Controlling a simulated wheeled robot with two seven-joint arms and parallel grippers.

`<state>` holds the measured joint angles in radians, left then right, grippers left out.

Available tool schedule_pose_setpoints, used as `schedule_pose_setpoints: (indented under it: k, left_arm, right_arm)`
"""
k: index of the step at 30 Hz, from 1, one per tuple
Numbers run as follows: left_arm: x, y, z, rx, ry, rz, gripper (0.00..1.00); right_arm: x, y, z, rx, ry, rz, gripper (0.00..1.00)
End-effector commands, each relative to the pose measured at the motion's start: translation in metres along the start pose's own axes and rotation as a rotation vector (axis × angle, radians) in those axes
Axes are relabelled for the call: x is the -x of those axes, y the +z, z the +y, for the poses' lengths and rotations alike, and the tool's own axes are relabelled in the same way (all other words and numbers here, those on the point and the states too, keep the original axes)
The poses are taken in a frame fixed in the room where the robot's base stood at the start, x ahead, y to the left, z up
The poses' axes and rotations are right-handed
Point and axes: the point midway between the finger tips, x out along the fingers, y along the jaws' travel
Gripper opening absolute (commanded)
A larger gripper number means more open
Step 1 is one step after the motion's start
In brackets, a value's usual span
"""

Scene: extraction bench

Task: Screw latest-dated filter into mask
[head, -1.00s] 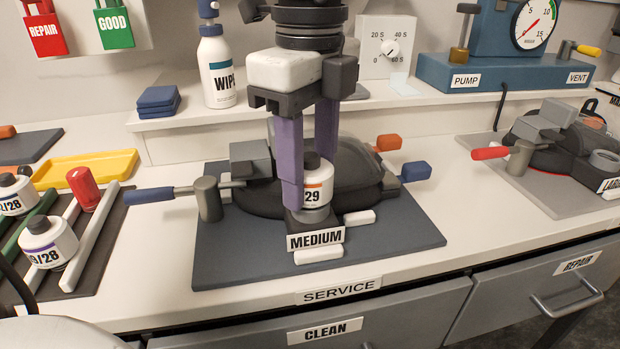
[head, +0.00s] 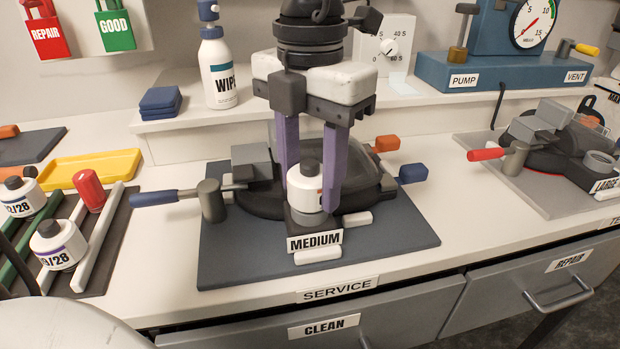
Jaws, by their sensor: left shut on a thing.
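A white filter (head: 304,189) with a dark cap stands upright at the front of the black mask (head: 262,203), above the MEDIUM label (head: 314,241). Its date print is turned out of sight. My left gripper (head: 312,196) comes down from above with its purple fingers on both sides of the filter, shut on it. I cannot tell how far the filter is seated in its socket. Two other filters, one ending in 9/28 (head: 58,245) and one reading 2/28 (head: 21,197), sit on the rack at left. My right gripper is not seen.
The mask lies on a dark mat (head: 240,258) marked SERVICE, with a blue-handled clamp (head: 155,198) at its left. A yellow tray (head: 92,168) and a red cylinder (head: 88,190) are at left. A LARGE mask (head: 565,150) is at right. The front of the mat is clear.

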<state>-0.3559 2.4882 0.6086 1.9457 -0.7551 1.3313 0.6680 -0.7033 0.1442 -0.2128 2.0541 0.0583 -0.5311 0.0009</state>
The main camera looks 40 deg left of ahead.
Motion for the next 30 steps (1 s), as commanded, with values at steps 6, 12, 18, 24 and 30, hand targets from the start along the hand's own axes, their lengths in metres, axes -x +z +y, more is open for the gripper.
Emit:
schedule_pose_setpoints:
  k: [6,12,18,24,30]
  left_arm:
    - [0.0009,-0.0010,-0.0002,-0.342,-0.002,0.004,0.15]
    - [-0.0005,-0.0010,0.0001,-0.451,0.000,0.004,0.15]
    - [-0.0006,-0.0008,0.0005,-0.448,0.001,0.004,0.47]
    - [-0.0005,-0.0002,0.0010,-0.446,0.003,0.002,0.62]
    - [-0.0011,0.0007,0.0015,-0.429,0.005,-0.001,0.62]
  right_arm:
    - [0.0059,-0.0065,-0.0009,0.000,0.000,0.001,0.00]
    - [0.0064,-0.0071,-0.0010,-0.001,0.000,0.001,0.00]
    - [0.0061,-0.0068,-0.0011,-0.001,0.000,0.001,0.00]
    - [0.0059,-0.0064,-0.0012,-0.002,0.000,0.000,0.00]
    - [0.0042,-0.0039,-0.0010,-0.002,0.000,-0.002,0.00]
